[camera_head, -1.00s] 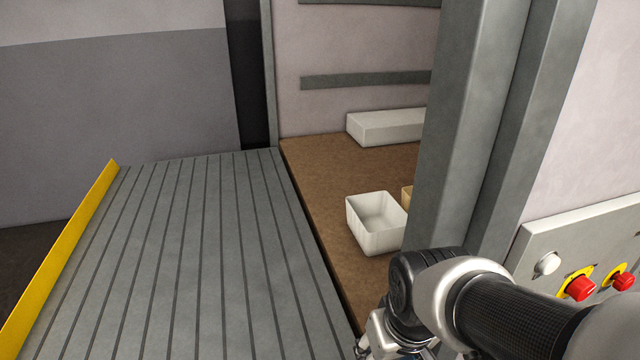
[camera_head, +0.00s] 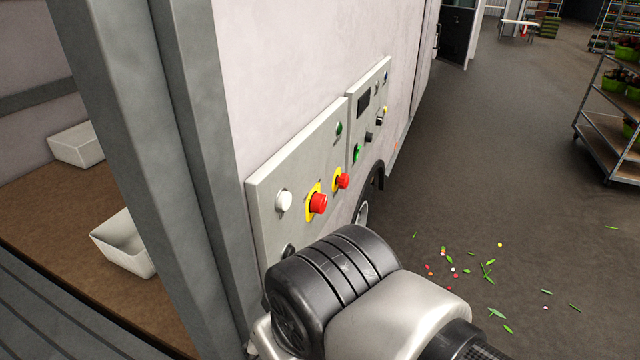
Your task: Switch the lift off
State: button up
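A grey control panel (camera_head: 275,172) is fixed to the pale vehicle wall. It bears a white button (camera_head: 284,201), a red mushroom button (camera_head: 318,203) on a yellow plate, a red switch (camera_head: 343,181) on a yellow plate and a small green lamp (camera_head: 338,128). I cannot read its labels. A dark round part (camera_head: 289,250) low on the panel is partly covered by my arm. The ribbed grey lift platform (camera_head: 60,320) shows at the lower left. My arm's dark joint is in front of the panel's lower edge. My gripper is out of view.
A second panel (camera_head: 375,90) with a display and a green button (camera_head: 357,153) adjoins it. A grey door post (camera_head: 150,150) stands left. White bins (camera_head: 125,245) are on the brown floor inside. Petals and leaves litter open floor at right; a plant trolley (camera_head: 610,150) stands beyond.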

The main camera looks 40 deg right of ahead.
aim_at(319, 202)
jog(key=z, duration=0.85)
